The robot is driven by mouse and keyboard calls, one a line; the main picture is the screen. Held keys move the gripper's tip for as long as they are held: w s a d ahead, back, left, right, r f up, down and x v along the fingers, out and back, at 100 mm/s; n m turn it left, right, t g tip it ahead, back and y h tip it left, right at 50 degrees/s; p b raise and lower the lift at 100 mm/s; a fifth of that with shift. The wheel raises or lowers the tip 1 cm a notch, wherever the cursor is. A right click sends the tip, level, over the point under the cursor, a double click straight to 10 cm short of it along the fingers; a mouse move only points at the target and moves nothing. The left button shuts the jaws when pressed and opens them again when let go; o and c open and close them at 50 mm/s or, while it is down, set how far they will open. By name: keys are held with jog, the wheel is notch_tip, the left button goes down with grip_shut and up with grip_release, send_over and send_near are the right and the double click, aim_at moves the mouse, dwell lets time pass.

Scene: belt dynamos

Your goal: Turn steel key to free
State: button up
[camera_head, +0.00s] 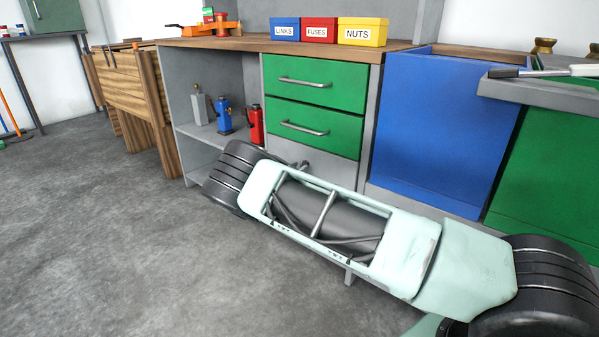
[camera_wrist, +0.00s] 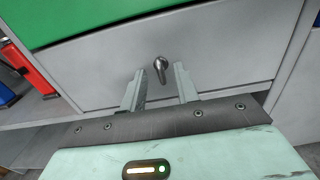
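The steel key (camera_wrist: 160,68) is on the grey front panel (camera_wrist: 215,48) below a green drawer. In the wrist view it has a rounded head at the top, with a narrower part pointing down and slightly right. My gripper (camera_wrist: 160,75) is open. Its two pale fingers point at the panel, one left and one right of the key, with a gap on both sides. I cannot tell how far the fingertips are from the panel. In the head view my own arm hides most of the gripper and the lower grey panel.
Two green drawers (camera_head: 312,82) with bar handles are above the grey panel. A blue panel (camera_head: 440,125) stands to the right. Blue (camera_head: 224,118) and red (camera_head: 256,124) bottles stand on the open shelf to the left. Labelled boxes (camera_head: 320,30) sit on the worktop. The floor at left is clear.

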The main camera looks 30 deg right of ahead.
jog(key=shift+x, duration=0.85)
grip_shut()
jog(key=shift+m, duration=0.4)
jog(key=m, duration=1.1)
jog(key=m+p, duration=0.1)
jog(key=m, duration=0.4)
jog(key=shift+s+f+m, duration=0.25)
jog(key=shift+f+m, duration=0.05)
jog(key=shift+m, duration=0.4)
